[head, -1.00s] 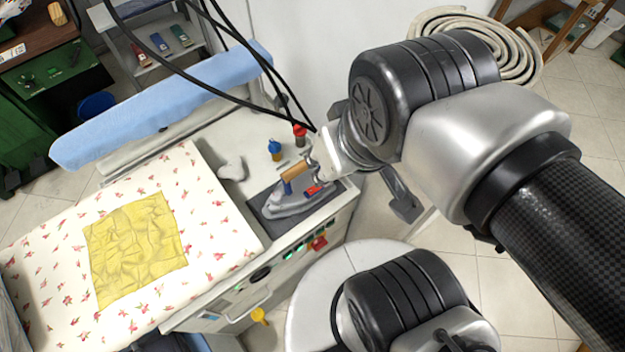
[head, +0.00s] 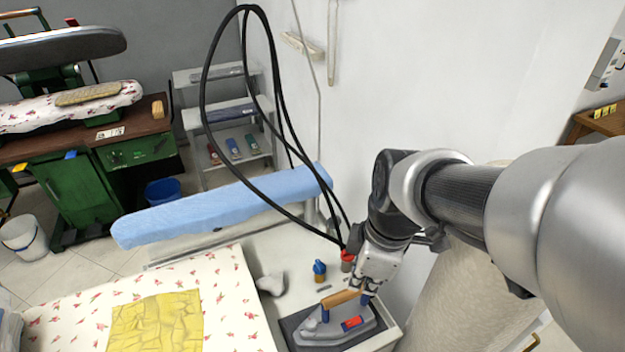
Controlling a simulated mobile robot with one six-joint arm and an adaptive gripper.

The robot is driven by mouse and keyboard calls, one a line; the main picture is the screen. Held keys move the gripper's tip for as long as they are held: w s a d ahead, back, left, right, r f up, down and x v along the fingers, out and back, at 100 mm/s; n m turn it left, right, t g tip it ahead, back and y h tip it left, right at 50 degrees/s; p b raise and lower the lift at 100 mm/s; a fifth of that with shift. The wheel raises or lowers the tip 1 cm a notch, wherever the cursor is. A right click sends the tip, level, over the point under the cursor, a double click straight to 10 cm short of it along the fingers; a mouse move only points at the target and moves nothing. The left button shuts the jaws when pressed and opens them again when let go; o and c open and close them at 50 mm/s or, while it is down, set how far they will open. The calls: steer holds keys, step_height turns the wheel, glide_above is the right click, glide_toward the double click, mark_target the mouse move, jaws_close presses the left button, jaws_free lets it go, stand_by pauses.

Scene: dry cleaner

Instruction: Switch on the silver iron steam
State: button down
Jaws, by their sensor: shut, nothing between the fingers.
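The silver iron (head: 335,329) stands on a dark rest pad (head: 292,326) at the right end of the ironing station. It has a wooden handle (head: 339,298) and a red and blue part (head: 352,323) on its side. My gripper (head: 368,294) is shut and empty, pointing down at the rear end of the handle. Whether it touches the iron I cannot tell. The fingertips are small and partly merge with the iron's rear.
A blue-capped bottle (head: 320,271) and a red-topped item (head: 347,260) stand behind the iron. Black hoses (head: 203,100) loop above. A blue padded sleeve board (head: 225,205) lies behind the floral ironing board (head: 235,290), which bears a yellow cloth (head: 155,322).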

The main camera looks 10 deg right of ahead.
steer(key=w+d+f+n+g, duration=0.1)
steer(key=w+f+n, duration=0.3)
steer(key=f+n, duration=0.4)
steer(key=shift+f+g+y, duration=0.2)
steer(key=shift+g+y, duration=0.1)
steer(key=shift+g, duration=0.1)
steer(key=shift+b, duration=0.3)
steer(key=b, duration=0.5)
glide_toward(342, 327)
steer(key=f, duration=0.5)
steer(key=shift+s+a+f, duration=0.15)
steer(key=shift+s+a, duration=0.05)
steer(key=shift+a, duration=0.15)
steer(key=shift+w, duration=0.1)
